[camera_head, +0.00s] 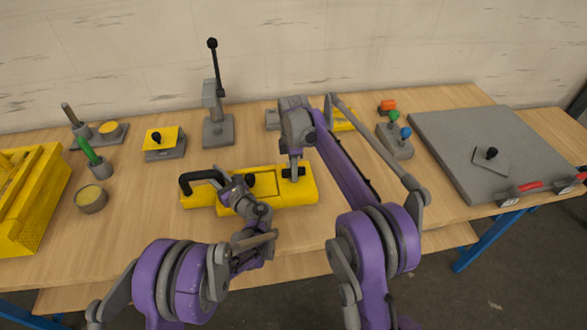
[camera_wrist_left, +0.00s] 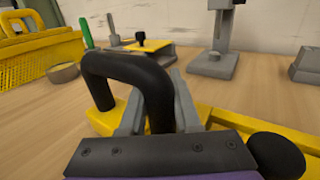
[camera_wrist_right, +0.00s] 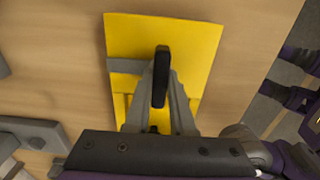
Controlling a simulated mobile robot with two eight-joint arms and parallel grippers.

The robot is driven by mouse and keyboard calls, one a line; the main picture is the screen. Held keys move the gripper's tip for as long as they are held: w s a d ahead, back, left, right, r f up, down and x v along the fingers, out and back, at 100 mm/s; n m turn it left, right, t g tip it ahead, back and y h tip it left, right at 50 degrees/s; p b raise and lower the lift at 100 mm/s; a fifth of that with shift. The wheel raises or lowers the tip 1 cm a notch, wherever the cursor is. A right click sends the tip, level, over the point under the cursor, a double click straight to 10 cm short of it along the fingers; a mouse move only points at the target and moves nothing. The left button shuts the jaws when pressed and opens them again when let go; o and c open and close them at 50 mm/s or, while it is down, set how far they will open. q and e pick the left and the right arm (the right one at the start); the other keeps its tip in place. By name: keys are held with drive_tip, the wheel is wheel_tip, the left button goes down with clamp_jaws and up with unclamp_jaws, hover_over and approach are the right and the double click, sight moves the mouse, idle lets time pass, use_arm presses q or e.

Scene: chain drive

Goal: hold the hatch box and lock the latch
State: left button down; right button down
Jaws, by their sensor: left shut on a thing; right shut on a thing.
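The yellow hatch box (camera_head: 307,190) lies on the workbench in the middle of the head view. A black looped handle (camera_head: 190,181) stands at its left end. My left gripper (camera_head: 224,180) is shut on this handle; the left wrist view shows the fingers on either side of its near leg (camera_wrist_left: 158,105). My right gripper (camera_head: 294,168) is above the box's right end. In the right wrist view its fingers are shut on the upright black latch (camera_wrist_right: 160,78). Part of the box and the latch's base are hidden by my arms and fingers.
A lever press (camera_head: 218,128) and a small yellow-topped block (camera_head: 162,140) stand behind the box. A yellow basket (camera_head: 30,205), a round tin (camera_head: 91,199) and a green-handled tool (camera_head: 90,152) are left. A button stand (camera_head: 396,145) and a grey panel (camera_head: 450,140) are right.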

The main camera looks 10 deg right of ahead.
drive_tip(key=shift+n, duration=0.3)
idle(0.5)
drive_tip(key=n, duration=1.2)
drive_tip(key=shift+n, duration=2.1)
drive_tip(key=c, duration=0.8)
unclamp_jaws()
drive_tip(key=shift+o, duration=0.2)
